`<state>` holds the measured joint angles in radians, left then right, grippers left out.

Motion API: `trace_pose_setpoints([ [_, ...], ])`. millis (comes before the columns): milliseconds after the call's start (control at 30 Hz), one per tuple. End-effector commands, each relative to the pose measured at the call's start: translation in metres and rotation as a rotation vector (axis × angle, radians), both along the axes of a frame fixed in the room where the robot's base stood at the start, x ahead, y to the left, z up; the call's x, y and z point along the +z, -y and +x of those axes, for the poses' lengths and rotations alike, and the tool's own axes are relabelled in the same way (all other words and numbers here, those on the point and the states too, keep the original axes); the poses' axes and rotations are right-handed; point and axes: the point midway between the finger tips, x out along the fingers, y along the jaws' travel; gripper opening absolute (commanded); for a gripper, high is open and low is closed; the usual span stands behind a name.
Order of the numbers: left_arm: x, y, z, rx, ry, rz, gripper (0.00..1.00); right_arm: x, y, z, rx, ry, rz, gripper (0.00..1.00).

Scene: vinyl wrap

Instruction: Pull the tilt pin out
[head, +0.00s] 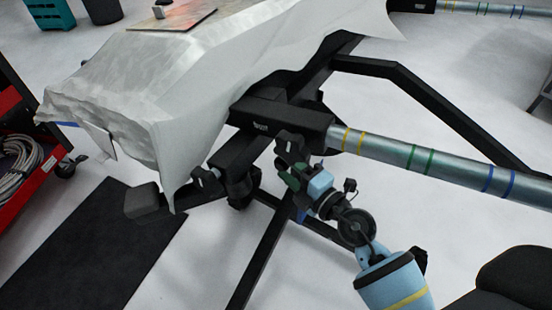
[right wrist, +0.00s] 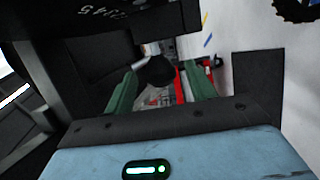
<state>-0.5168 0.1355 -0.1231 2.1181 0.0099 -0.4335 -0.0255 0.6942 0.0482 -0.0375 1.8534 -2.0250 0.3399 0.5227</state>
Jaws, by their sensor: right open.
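The tilt pin seems to be the black knob with a short silver shaft (right wrist: 157,71) in the right wrist view, under a dark frame part. In the head view a black knob (head: 291,142) shows below the black sleeve, just above my right gripper (head: 293,172). In the right wrist view my right gripper (right wrist: 160,88) is open, its green fingers on either side of the knob. I cannot tell whether they touch it. The pin's inner end is hidden in the frame. My left gripper is not in view.
The black stand (head: 262,245) has a silver tube with coloured bands (head: 405,153) reaching right. A pale sheet-covered panel (head: 165,75) lies above it. A second black knob (head: 205,178) is to the left. A red cart (head: 22,185) and dark mat (head: 95,245) are at left.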

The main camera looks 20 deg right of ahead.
Motion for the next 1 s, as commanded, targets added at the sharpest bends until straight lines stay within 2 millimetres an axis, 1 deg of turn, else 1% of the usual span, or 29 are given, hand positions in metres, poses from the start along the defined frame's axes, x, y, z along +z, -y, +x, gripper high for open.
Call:
trace_pose_setpoints([
  [33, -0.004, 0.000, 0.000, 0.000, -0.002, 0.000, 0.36, -0.001, -0.003, 0.008, 0.000, 0.001, 0.001, 0.55],
  [100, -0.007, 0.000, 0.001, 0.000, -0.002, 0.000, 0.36, -0.002, -0.007, 0.017, 0.001, 0.000, 0.000, 0.55],
  [300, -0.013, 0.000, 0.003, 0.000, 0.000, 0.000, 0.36, -0.001, -0.013, 0.034, 0.001, -0.001, 0.001, 0.55],
  [633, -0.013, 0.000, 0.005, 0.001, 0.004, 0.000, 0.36, -0.001, -0.014, 0.036, 0.001, -0.001, 0.001, 0.55],
  [667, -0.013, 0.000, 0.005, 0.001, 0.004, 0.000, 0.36, -0.001, -0.014, 0.036, 0.001, -0.001, 0.001, 0.53],
  [1000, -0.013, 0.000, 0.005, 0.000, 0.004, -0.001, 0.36, -0.001, -0.013, 0.036, 0.001, -0.001, 0.001, 0.08],
])
